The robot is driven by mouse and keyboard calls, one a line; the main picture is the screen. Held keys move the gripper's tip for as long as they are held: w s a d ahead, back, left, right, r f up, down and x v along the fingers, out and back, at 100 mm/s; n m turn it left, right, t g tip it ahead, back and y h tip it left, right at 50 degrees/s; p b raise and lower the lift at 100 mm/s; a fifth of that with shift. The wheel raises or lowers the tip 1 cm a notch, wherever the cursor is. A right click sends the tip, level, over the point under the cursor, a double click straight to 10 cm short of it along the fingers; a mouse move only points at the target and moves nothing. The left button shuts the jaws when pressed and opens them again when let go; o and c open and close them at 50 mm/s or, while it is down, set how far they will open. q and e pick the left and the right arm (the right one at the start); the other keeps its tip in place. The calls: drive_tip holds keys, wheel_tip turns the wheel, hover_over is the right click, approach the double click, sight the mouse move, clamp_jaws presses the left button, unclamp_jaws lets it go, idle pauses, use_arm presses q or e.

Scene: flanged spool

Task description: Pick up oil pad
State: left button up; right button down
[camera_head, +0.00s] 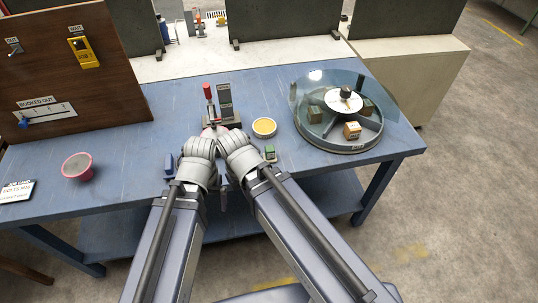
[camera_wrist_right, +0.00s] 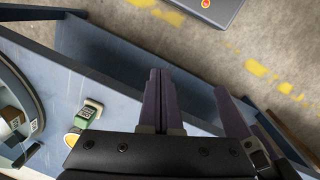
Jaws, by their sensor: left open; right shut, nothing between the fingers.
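No label marks the oil pad, so I cannot tell which thing it is. Two round, shallow things could be it: a yellow-topped one (camera_head: 264,127) at mid-table and a pink-rimmed one with a grey middle (camera_head: 77,167) at the left. My left gripper (camera_head: 190,170) is open at the table's front edge, between these two and mostly hidden by its wrist. My right gripper is shut and empty; its fingers show together in the right wrist view (camera_wrist_right: 162,95). Both grippers are apart from the two round things. The yellow one also shows partly in the wrist view (camera_wrist_right: 71,139).
A glass-covered turntable (camera_head: 340,142) with several blocks stands on the blue table's right. A small green block (camera_head: 269,154) lies near the front edge. A red-topped post (camera_head: 208,92) stands behind my wrists. A brown board (camera_head: 75,105) stands at the left.

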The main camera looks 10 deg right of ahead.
sight(270, 148)
drive_tip(key=c, duration=1.6)
unclamp_jaws()
